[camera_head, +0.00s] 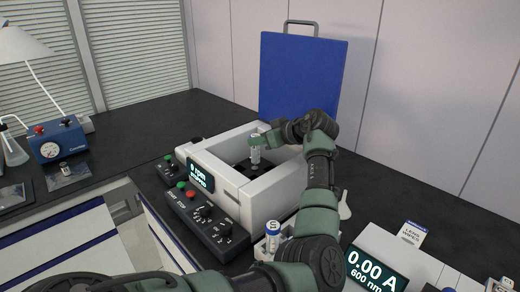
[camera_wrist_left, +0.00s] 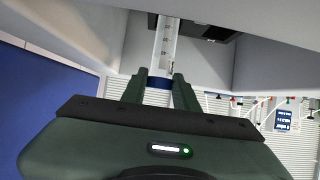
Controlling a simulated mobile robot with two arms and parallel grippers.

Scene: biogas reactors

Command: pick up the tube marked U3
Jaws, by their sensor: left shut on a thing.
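My left gripper (camera_head: 262,140) reaches into the open top of the white centrifuge (camera_head: 268,201), above its dark rotor (camera_head: 238,169). It is shut on a slim clear tube (camera_head: 255,155), which stands roughly upright. In the left wrist view the fingers of the left gripper (camera_wrist_left: 157,92) close around the blue band at the end of the tube (camera_wrist_left: 165,50). Small marks show on the tube, but I cannot read them as U3. Whether its lower end is in the rotor or clear of it is hard to tell. My right gripper is not in view.
The blue lid (camera_head: 300,78) stands open behind. The control panel (camera_head: 205,222) is in front. Another tube with a marked cap (camera_head: 273,228) stands in a holder close to my left arm. A photometer display (camera_head: 375,272) and wipes box (camera_head: 412,233) are at right.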

